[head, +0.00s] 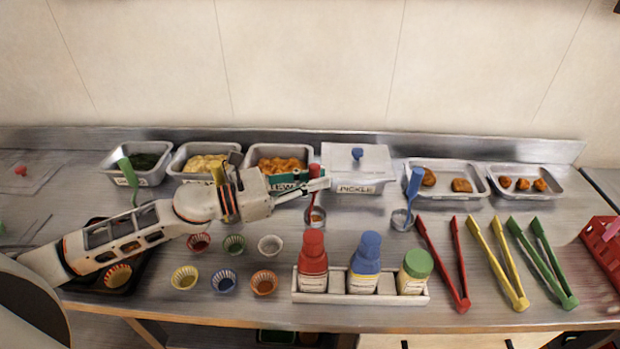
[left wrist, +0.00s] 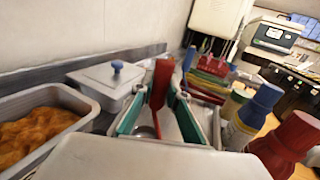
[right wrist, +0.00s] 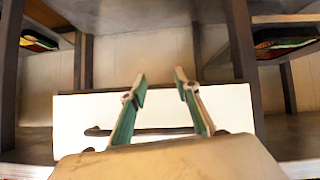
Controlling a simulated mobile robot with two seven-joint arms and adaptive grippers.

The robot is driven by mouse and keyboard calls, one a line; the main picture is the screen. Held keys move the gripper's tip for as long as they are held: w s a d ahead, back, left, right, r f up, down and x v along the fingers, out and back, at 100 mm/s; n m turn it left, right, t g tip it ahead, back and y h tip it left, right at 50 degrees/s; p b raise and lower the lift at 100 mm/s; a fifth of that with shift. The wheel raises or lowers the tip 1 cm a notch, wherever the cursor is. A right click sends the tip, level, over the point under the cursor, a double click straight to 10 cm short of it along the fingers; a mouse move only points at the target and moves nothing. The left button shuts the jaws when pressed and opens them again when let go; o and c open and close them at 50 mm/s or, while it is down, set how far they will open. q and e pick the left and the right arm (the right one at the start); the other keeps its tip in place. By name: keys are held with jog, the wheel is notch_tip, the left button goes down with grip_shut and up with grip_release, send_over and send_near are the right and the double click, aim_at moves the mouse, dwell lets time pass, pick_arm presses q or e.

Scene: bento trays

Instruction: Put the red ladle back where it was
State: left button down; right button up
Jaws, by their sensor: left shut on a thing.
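In the left wrist view the red handle (left wrist: 161,82) rises between the green-padded fingers of my left gripper (left wrist: 157,100). My right gripper (right wrist: 160,78) is open and empty, facing a white panel below a counter.
Green (head: 128,175) and yellow (head: 218,174) ladles are to the left. A bottle rack (head: 345,299) stands in front. The pickle container (head: 358,166) is just behind. Several striped small cups are nearby.

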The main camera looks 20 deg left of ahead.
pick_arm(q)
jog(key=shift+s+d+r, duration=0.15)
jog(key=c, duration=2.2)
grip_release()
jog(key=shift+f, duration=0.2)
jog(key=shift+c, duration=0.2)
jog(key=shift+o, duration=1.3)
jog(key=shift+r, duration=0.15)
